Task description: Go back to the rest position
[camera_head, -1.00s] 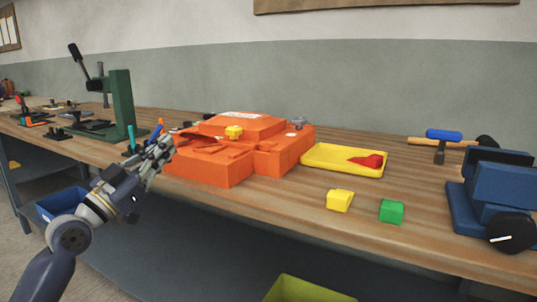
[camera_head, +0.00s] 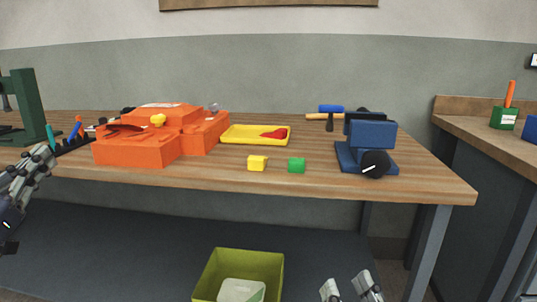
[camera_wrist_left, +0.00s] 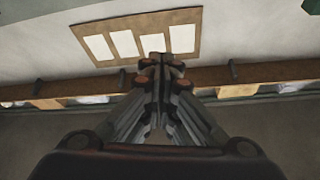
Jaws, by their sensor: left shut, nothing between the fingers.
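My left gripper (camera_head: 40,156) is at the left edge of the head view, in front of the workbench's (camera_head: 320,179) left part and near the orange mould (camera_head: 138,150). In the left wrist view its fingers (camera_wrist_left: 160,66) are together with nothing between them, and they point toward a wall with a framed board (camera_wrist_left: 140,38). My right gripper (camera_head: 347,283) shows at the bottom of the head view, below the bench top. Its two fingers stand apart with nothing seen between them. The rest of the right arm is out of view.
A green bin (camera_head: 212,275) stands below. Another bench (camera_head: 470,129) is at right.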

